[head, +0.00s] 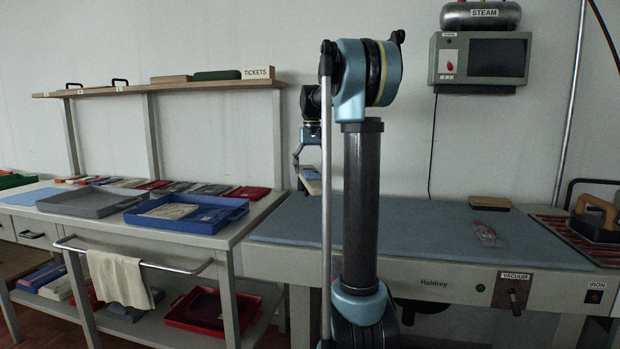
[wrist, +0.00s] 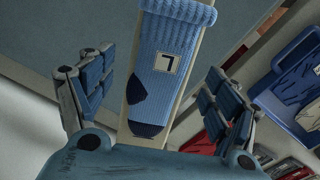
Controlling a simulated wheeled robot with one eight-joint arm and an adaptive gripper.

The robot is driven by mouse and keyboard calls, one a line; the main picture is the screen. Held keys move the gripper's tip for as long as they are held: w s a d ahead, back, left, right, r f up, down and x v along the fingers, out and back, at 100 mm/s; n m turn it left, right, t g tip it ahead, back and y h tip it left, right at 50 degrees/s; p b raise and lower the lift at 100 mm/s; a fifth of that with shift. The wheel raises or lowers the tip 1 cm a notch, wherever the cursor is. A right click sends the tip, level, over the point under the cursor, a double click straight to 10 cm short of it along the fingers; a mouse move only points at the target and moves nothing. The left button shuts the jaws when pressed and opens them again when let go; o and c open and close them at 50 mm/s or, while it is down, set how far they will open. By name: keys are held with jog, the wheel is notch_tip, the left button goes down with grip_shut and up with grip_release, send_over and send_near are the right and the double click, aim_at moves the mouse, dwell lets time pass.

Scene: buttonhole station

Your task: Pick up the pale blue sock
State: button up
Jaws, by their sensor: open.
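The pale blue sock (wrist: 172,58) lies along a narrow pale wooden board in the wrist view. It has a ribbed cuff at the top, a dark navy heel and toe, and a square patch with a dark mark like a 7. My gripper (wrist: 160,65) is open, with one finger to each side of the sock and board and a gap on both sides. In the head view my gripper (head: 299,160) is small and partly hidden behind my arm. A small pale blue and wooden end shows just below it, probably the sock on its board.
A blue-topped pressing table (head: 420,235) stretches to the right, with a clear packet (head: 486,234), a wooden block (head: 490,203) and an iron (head: 595,218). At left, a bench holds a grey tray (head: 85,213) and a blue tray (head: 228,206), with a shelf (head: 200,85) above.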

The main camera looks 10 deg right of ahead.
jog(key=c, duration=1)
jog(key=shift+o, duration=0.2)
jog(key=shift+r, duration=0.15)
